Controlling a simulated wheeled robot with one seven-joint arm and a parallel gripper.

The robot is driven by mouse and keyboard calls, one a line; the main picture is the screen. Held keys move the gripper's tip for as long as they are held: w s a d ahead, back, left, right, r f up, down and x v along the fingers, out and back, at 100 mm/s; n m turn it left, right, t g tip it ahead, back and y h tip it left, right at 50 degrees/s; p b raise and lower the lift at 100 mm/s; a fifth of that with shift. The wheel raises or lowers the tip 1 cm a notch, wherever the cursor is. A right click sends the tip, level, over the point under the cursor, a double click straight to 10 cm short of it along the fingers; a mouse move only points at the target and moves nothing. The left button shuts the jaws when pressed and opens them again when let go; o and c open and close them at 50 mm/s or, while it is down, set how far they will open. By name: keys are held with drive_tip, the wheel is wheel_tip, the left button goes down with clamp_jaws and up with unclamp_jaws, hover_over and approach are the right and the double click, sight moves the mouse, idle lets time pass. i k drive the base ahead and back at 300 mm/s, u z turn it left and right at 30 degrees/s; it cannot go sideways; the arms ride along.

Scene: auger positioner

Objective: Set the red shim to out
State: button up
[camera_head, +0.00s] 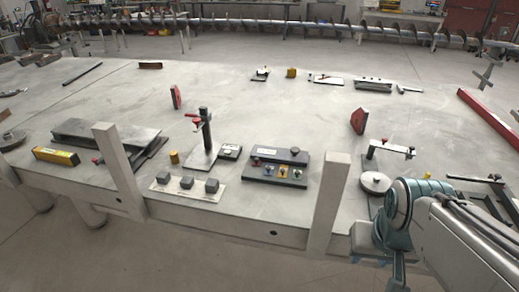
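Several red parts lie on the grey table, and I cannot tell which is the red shim. A small red wedge-like piece (176,97) stands left of the middle. A similar red piece (358,120) stands to the right. My arm enters at the lower right. No gripper fingers can be made out.
A panel with grey blocks (185,186) and a dark box with coloured knobs (279,167) sit near the front edge. Two upright posts (118,168) (331,207) rise there. A long auger (290,24) runs behind the table. The table's middle is mostly clear.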

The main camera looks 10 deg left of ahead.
sight(257, 162)
drive_tip(key=k, duration=1.15)
drive_tip(key=u, duration=0.65)
drive_tip(key=i, duration=0.55)
drive_tip(key=u, duration=0.8)
drive_tip(key=i, duration=1.3)
drive_tip(key=z, duration=1.1)
drive_tip(key=i, duration=0.4)
drive_tip(key=z, duration=0.45)
